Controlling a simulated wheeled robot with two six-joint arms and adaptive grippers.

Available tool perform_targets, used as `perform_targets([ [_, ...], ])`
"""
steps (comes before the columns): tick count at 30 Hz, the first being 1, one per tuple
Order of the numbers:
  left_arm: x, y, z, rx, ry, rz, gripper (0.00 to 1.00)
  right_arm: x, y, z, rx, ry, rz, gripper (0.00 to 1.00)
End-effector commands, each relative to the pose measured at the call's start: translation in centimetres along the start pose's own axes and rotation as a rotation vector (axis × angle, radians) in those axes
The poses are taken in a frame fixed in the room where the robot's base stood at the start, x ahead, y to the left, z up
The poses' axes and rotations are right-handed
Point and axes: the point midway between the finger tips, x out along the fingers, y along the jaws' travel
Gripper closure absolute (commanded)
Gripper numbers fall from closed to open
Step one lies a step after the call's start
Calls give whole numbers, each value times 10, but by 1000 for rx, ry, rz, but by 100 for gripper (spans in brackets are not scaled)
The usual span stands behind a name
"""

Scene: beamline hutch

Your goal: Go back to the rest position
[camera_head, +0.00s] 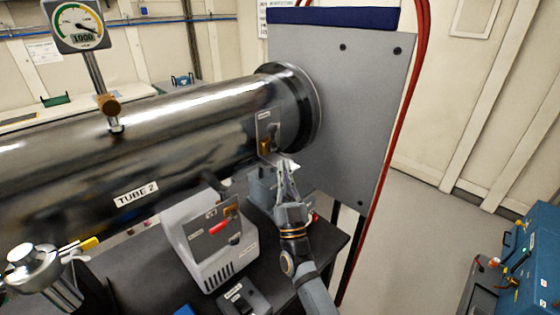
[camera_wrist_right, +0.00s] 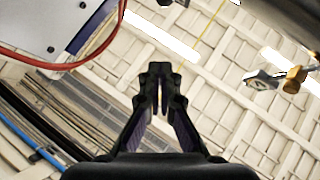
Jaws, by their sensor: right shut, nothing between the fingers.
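My right gripper (camera_head: 287,176) is raised in front of the end of the large metal tube (camera_head: 120,150), just below a small plate with a brass-coloured part (camera_head: 265,146). I cannot tell whether it touches the tube. In the right wrist view its fingers (camera_wrist_right: 159,85) are closed together with nothing between them, pointing up towards the ceiling. My left gripper is not in view.
A grey control box (camera_head: 209,240) with a red handle stands on the black table (camera_head: 150,265) below the tube. A pressure gauge (camera_head: 80,25) rises from the tube. A grey panel (camera_head: 345,100) with a red hose (camera_head: 402,130) stands behind. Blue equipment (camera_head: 530,260) is at right; floor between is clear.

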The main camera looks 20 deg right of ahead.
Motion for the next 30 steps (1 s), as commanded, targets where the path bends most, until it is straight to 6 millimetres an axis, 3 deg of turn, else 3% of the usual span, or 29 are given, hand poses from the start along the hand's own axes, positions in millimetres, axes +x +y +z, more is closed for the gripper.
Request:
perform_targets([
  [3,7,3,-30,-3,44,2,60,-15,1,-2,1,0,1,100],
  [7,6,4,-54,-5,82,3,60,-18,2,-4,1,1,1,100],
  [11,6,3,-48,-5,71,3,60,-18,2,-5,1,1,0,100],
  [16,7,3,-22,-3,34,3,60,-19,0,-2,1,-20,-12,100],
  [20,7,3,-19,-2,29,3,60,-32,-12,26,5,-210,-108,100],
  [23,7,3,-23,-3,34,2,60,-64,-24,61,4,-487,-221,100],
  [25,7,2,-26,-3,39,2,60,-100,-27,83,-2,-707,-289,100],
  [27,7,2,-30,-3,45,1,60,-141,-25,98,-17,-924,-339,100],
  [30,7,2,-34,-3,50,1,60,-199,-15,105,-44,-1197,-376,100],
])
